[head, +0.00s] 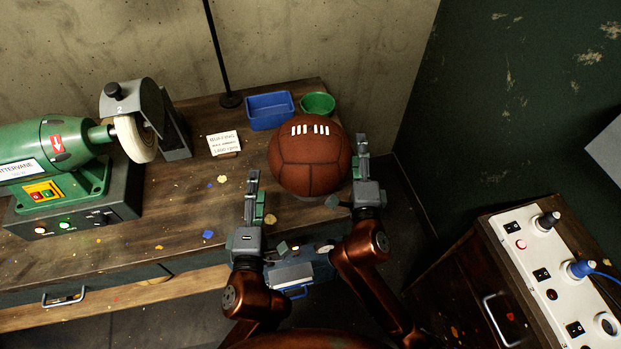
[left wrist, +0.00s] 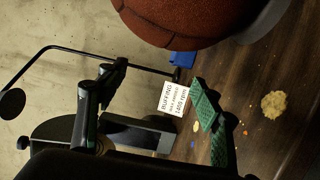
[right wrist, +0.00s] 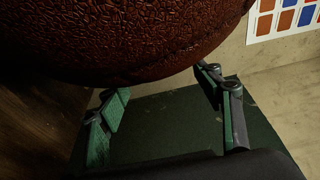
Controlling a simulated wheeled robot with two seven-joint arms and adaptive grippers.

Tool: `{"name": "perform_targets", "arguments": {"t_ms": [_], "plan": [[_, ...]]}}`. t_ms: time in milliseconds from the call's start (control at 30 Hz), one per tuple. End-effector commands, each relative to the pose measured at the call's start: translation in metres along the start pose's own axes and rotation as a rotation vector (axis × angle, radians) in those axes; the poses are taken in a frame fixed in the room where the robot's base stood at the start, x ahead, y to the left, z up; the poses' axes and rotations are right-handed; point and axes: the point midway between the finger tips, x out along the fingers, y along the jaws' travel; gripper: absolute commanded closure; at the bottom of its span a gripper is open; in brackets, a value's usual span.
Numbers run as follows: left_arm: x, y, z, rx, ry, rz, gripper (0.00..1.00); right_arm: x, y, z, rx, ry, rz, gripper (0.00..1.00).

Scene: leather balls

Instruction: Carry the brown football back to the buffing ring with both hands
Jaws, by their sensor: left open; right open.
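The brown football (head: 310,160), with white laces on top, sits near the right end of the wooden bench. My left gripper (head: 254,185) is open and empty to the left of the ball, with a gap between them. In the left wrist view the ball (left wrist: 190,18) fills the top edge, and a grey curved rim (left wrist: 266,20) shows beside it. My right gripper (head: 362,157) is open close to the ball's right side. The ball (right wrist: 120,40) looms over its fingers (right wrist: 165,112) in the right wrist view; I cannot tell whether they touch. What lies under the ball is mostly hidden.
A white buffing sign (head: 224,144) stands left of the ball. A blue bin (head: 270,111) and a green bowl (head: 318,103) stand behind it. A green buffing machine (head: 60,155) occupies the left bench. A socket panel (head: 550,270) is at right.

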Motion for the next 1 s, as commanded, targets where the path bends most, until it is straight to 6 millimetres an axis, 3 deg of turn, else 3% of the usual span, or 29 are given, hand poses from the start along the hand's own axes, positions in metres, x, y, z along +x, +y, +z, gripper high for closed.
{"name": "perform_targets", "arguments": {"t_ms": [267,700,1000], "plan": [[-0.008,0.0,-0.001,0.0,0.002,0.001,0.4,-0.017,0.001,0.001,0.003,-0.002,0.002,0.4],[-0.007,0.0,-0.001,0.0,0.001,0.001,0.4,-0.101,0.002,0.0,0.003,0.0,0.003,0.4],[-0.007,0.0,0.0,0.0,0.001,0.0,0.4,-0.12,0.0,0.0,0.0,0.0,0.0,0.4]]}}
